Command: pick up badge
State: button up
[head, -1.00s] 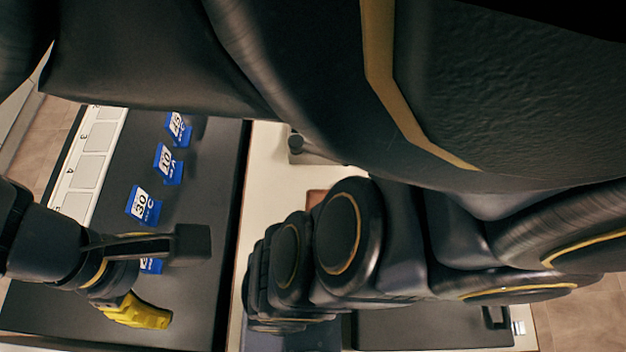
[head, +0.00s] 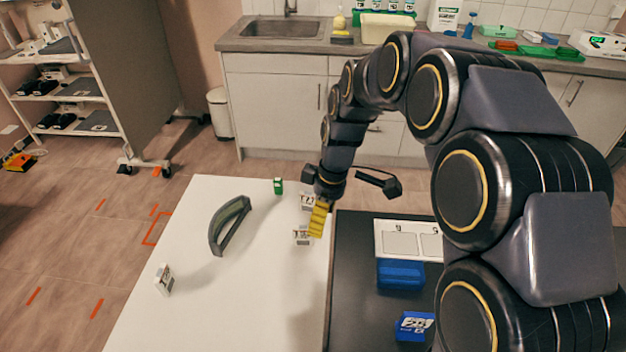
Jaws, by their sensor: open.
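My gripper (head: 318,220) hangs over the white table with its yellow finger part pointing down, beside small white upright tags. One white tag (head: 302,237) stands just left of and below the yellow part, and another white tag (head: 307,201) is partly hidden close behind it. A third white tag (head: 163,280) stands alone at the table's left front. I cannot tell which of these, if any, is the badge. My gripper is open, and I see nothing held in it. Whether it touches a tag is unclear.
A grey arched handle-like object (head: 229,225) and a small green item (head: 278,186) are on the white table (head: 215,315). The table's left front is mostly clear.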

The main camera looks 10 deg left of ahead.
aim_at(303, 227)
jog(key=shift+w+a+f+n, duration=0.55)
jog(key=shift+w+a+f, duration=0.35)
jog(key=shift+f, duration=1.3)
jog(key=shift+w+a+f+n, duration=0.65)
jog(key=shift+w+f, duration=0.35)
jog(key=shift+f, duration=1.15)
jog(key=shift+w+a+f+n, duration=0.5)
jog(key=shift+w+a+f, duration=0.4)
jog(key=shift+f, duration=1.3)
jog(key=shift+d, duration=0.1)
grip_shut()
